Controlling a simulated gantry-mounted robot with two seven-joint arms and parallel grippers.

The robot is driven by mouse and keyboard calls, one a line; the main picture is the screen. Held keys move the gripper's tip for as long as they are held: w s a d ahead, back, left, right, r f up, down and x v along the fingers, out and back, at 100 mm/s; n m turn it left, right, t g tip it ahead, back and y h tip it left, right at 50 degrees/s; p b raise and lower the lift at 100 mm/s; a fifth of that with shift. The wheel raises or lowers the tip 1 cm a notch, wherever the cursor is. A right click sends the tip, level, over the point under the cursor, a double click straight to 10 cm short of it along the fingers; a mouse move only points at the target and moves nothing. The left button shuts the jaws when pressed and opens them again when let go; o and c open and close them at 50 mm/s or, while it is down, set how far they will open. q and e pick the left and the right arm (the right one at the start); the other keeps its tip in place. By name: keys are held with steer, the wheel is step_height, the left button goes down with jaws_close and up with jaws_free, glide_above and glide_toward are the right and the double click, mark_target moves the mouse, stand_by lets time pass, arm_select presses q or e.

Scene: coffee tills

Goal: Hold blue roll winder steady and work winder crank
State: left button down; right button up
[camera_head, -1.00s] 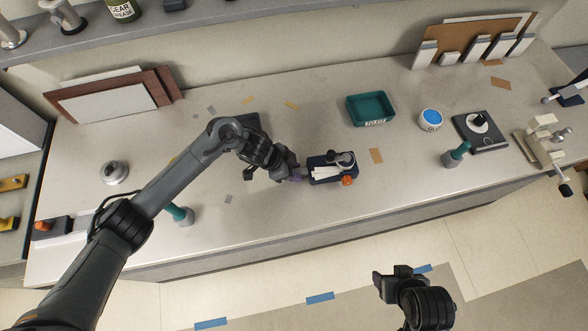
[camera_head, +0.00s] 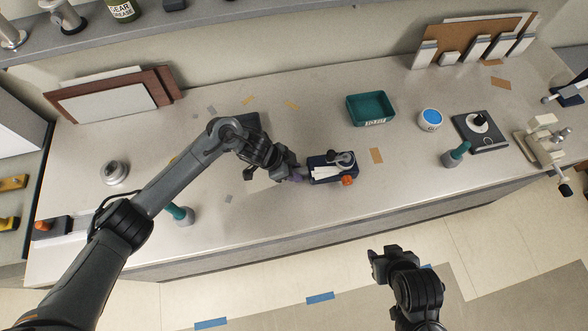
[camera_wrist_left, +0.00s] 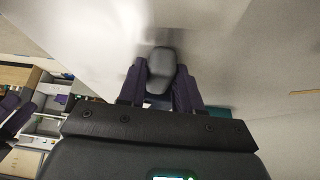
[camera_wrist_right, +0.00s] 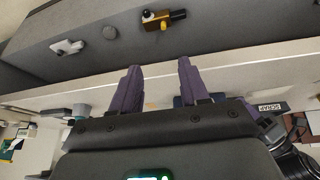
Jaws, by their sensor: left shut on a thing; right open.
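The blue roll winder (camera_head: 322,179) stands on the counter near its front edge. It has a dark blue base, white strips, a grey crank on top and an orange knob (camera_head: 348,181) at its front right. My left gripper (camera_head: 298,173) is at the winder's left end. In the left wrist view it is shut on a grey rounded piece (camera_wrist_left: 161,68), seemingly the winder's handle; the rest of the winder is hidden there. My right gripper (camera_head: 384,256) is open and empty, in front of the counter, below and right of the winder. Its spread fingers show in the right wrist view (camera_wrist_right: 160,82).
A teal tray (camera_head: 350,108), a blue-topped round tub (camera_head: 430,128) and a dark square device (camera_head: 493,146) stand to the right. A teal-handled tool (camera_head: 455,155) stands by the device, another (camera_head: 180,214) left of the winder.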

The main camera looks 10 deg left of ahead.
steer(key=w+a+r+n+t+y, duration=0.2)
steer(key=w+a+r+n+y, duration=0.15)
steer(key=w+a+n, duration=0.4)
steer(key=w+a+r+n+t+y, duration=0.1)
steer(key=w+a+r+n+y, duration=0.3)
steer(key=w+a, duration=0.55)
steer(key=w+a+r+n+t+y, duration=0.2)
steer(key=w+a+r+n, duration=0.45)
steer(key=a, duration=0.45)
steer(key=n+g+h, duration=1)
steer(key=n, duration=0.9)
glide_above(332, 152)
steer(key=shift+a+f, duration=0.2)
steer(key=shift+a, duration=0.1)
steer(key=shift+d+f, duration=0.1)
steer(key=shift+d, duration=0.1)
steer(key=shift+d+f, duration=0.1)
steer(key=shift+f, duration=4.2)
